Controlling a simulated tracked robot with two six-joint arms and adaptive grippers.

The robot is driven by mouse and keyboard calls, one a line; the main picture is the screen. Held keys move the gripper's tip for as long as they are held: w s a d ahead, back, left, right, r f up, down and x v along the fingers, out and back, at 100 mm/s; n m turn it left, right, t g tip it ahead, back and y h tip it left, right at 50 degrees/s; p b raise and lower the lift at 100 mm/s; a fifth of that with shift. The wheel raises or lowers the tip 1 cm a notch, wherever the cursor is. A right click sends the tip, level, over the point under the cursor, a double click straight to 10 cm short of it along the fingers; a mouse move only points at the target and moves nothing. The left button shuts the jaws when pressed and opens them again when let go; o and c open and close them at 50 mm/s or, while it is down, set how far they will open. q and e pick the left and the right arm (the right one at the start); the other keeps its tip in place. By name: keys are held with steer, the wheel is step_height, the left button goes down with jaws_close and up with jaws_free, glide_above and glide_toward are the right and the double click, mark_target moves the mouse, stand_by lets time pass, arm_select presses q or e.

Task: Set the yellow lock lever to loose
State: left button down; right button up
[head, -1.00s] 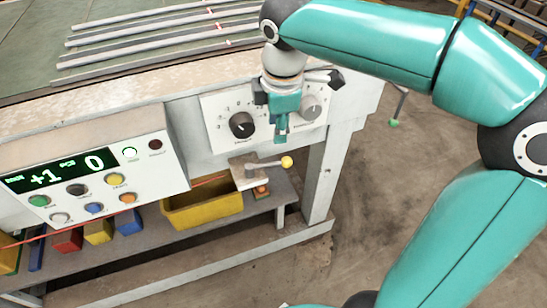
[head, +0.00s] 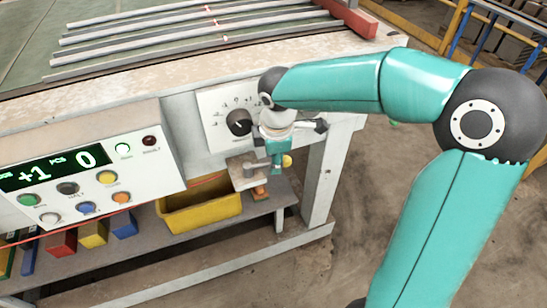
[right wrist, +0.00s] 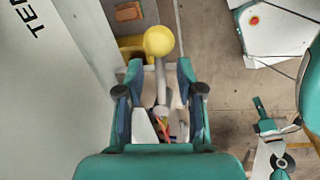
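The yellow lock lever's round knob (head: 287,161) shows just right of my right gripper (head: 277,168), below the dial panel at the machine's front. Its rod is mostly hidden behind the gripper in the head view. In the right wrist view the yellow knob (right wrist: 159,41) lies just beyond the fingertips, and the pale rod runs back between the fingers. My right gripper (right wrist: 159,72) is open there, with a finger on each side of the rod; I cannot tell whether either touches it. The lever's grey mounting block (head: 243,174) is left of the gripper. My left gripper is not in view.
A black dial (head: 239,123) sits above the lever, close to my right wrist. A display panel (head: 85,180) with buttons is at left. A yellow bin (head: 200,213) and coloured blocks stand on the lower shelf. A table leg (head: 322,190) is right of the lever.

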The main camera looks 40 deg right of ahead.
steer(key=c, duration=0.7)
jaws_close()
steer(key=shift+a, duration=0.15)
